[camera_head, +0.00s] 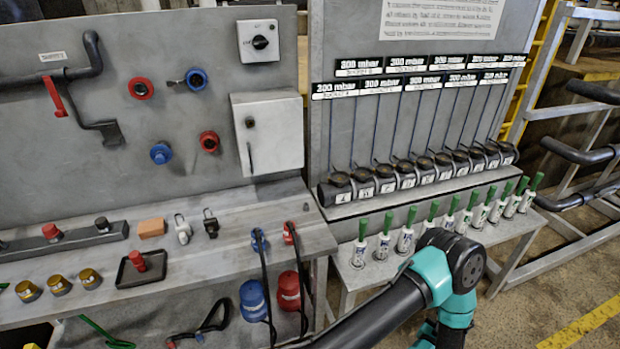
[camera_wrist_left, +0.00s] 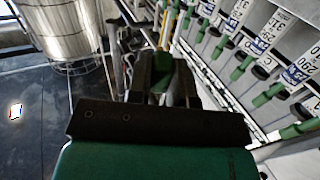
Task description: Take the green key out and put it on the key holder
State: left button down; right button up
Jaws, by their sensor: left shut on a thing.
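A row of green keys (camera_head: 433,210) stands upright in white, labelled sockets (camera_head: 404,240) on the low grey shelf right of centre. The row also shows on the right of the left wrist view as green handles (camera_wrist_left: 243,66) with white number tags. My left gripper (camera_wrist_left: 164,72) is shut on a green piece (camera_wrist_left: 161,76), seen as a small green patch between the dark fingers; I take it to be the green key. The rest of it is hidden by the fingers. In the head view my arm's teal wrist hides the left gripper. I cannot make out a key holder. My right gripper is not in view.
A grey panel (camera_head: 120,120) with knobs and a metal bench (camera_head: 200,240) with blue and red plugs fill the left. Black gauges (camera_head: 410,178) line the board behind the keys. Black-padded rails (camera_head: 590,155) stand far right. Floor (camera_head: 545,270) is open at lower right.

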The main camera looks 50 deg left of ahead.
pick_arm(q)
jog(key=w+a+r+m+g+h, duration=0.2)
jog(key=w+a+r+g, duration=0.3)
jog(key=w, duration=0.3)
jog(key=w+a+r+m+g+h, duration=0.1)
jog(key=w+a+r+g, duration=0.1)
jog(key=w+a+r, duration=0.5)
jog(key=a+r+m+g, duration=0.2)
jog(key=a+r+g, duration=0.3)
jog(key=a+r, duration=0.7)
jog(key=s+a+r+n+g+y, duration=0.1)
jog(key=s+a+n+g, duration=0.1)
jog(key=s+a, duration=0.5)
jog(key=s+a+r+n+g+y, duration=0.1)
jog(key=s+a, duration=0.6)
jog(key=a, duration=0.7)
jog(key=s+a+r+n+g+y, duration=0.1)
jog(key=s+a+r+n+g, duration=0.2)
jog(key=s+a, duration=0.4)
jog(key=a, duration=0.3)
jog(key=shift+a, duration=0.2)
jog(key=shift+f, duration=2.9)
